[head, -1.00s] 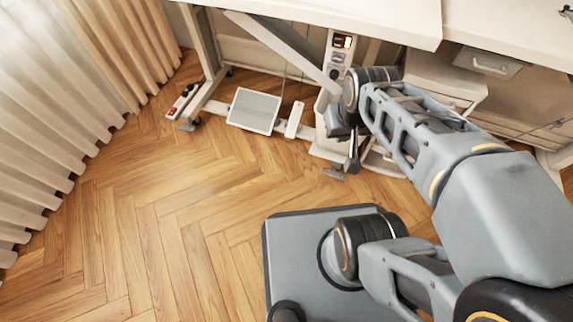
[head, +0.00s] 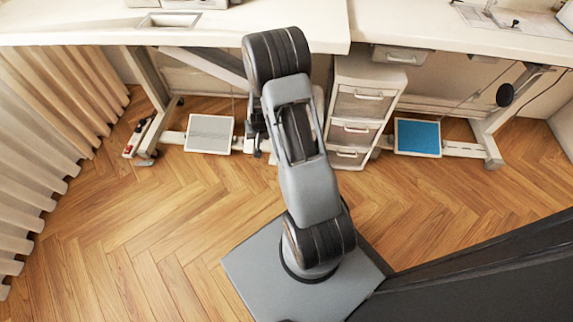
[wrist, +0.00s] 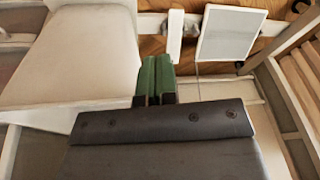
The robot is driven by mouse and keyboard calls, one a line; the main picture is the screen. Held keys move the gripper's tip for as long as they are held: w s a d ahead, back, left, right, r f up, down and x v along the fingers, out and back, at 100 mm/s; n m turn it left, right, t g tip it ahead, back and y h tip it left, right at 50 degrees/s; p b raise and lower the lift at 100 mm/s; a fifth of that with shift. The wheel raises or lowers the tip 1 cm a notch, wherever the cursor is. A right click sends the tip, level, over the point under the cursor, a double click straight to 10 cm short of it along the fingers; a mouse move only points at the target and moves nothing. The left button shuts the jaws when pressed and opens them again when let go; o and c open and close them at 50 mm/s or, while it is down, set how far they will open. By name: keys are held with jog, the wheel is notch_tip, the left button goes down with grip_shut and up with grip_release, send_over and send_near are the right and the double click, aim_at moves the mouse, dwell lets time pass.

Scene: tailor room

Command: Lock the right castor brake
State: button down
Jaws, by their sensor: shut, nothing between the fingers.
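The right castor and its brake lever are not visible in the head view; my arm covers that end of the left table's foot bar. The left castor's grey lever (head: 146,161) shows at the far end of the foot. My gripper (head: 257,151) hangs low in front of the foot bar, right of the grey treadle plate (head: 209,134). In the wrist view my gripper (wrist: 156,72) has its green fingertips together with nothing between them. The treadle plate (wrist: 230,36) lies beyond them to the upper right. I cannot make out the brake there.
A white drawer unit (head: 361,103) stands close right of my arm. A blue treadle (head: 418,137) lies under the right table. The tabletop (head: 90,25) overhangs the foot bar. A power strip (head: 136,138) lies at left. The wooden floor (head: 150,225) in front is clear.

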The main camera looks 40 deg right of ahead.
jog(key=s+d+f+m+b, duration=0.1)
jog(key=s+d+f, duration=0.1)
jog(key=f, duration=0.7)
jog(key=s+d+f+m+h+b, duration=0.1)
jog(key=s+d+f+b, duration=0.1)
jog(key=f, duration=0.8)
jog(key=s+d+f+m+h+b, duration=0.1)
jog(key=d+f, duration=0.3)
jog(key=f, duration=0.6)
jog(key=shift+s+d+f+g, duration=0.1)
jog(key=shift+s+g, duration=0.2)
jog(key=shift+s, duration=0.15)
jog(key=shift+f+b, duration=0.25)
jog(key=shift+b, duration=0.25)
jog(key=shift+f+b, duration=0.7)
jog(key=shift+f, duration=0.1)
jog(key=shift+r, duration=0.2)
notch_tip(320, 180, up, 7)
jog(key=p, duration=0.5)
jog(key=shift+f, duration=0.1)
